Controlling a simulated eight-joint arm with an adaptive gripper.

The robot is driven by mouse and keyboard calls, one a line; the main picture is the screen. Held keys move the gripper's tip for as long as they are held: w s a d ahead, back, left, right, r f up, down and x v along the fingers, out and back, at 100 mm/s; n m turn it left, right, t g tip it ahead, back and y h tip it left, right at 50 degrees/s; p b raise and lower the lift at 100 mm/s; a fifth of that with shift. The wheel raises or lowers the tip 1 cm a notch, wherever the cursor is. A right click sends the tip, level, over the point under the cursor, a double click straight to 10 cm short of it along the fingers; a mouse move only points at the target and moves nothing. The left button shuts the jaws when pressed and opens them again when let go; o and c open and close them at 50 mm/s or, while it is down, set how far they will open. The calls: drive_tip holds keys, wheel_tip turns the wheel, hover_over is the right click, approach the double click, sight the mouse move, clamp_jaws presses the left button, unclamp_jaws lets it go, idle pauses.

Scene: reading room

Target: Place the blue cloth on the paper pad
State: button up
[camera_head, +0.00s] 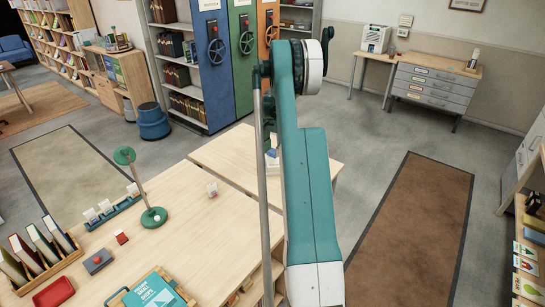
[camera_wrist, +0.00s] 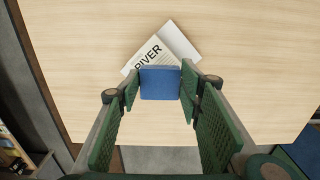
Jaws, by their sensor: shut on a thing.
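The blue cloth (camera_wrist: 160,83) looks like a small flat-faced block in the wrist view. My gripper (camera_wrist: 160,92) is shut on it, with one green finger pad at each side. Beyond the cloth, a white paper item (camera_wrist: 178,38) printed with "RIVER" lies at an angle on the light wood tabletop; it appears to be the paper pad. The cloth overlaps its near edge in the picture; I cannot tell the height between them. In the head view, a bit of blue (camera_head: 272,153) shows beside my arm, which hides most of the gripper and the pad.
The wood table (camera_head: 180,240) holds a green lamp (camera_head: 154,216), a book rack (camera_head: 42,262), a red tray (camera_head: 53,293) and a teal book (camera_head: 155,291) left of my arm. In the wrist view, the tabletop around the paper is bare; its near edge lies below the cloth.

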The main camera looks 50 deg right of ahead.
sight(272, 152)
drive_tip(key=shift+f, duration=1.85)
drive_tip(key=shift+f, duration=0.2)
drive_tip(key=o, duration=0.8)
drive_tip(key=shift+c, duration=0.2)
drive_tip(key=shift+r, duration=0.15)
wheel_tip(272, 152, up, 12)
drive_tip(key=shift+r, duration=0.1)
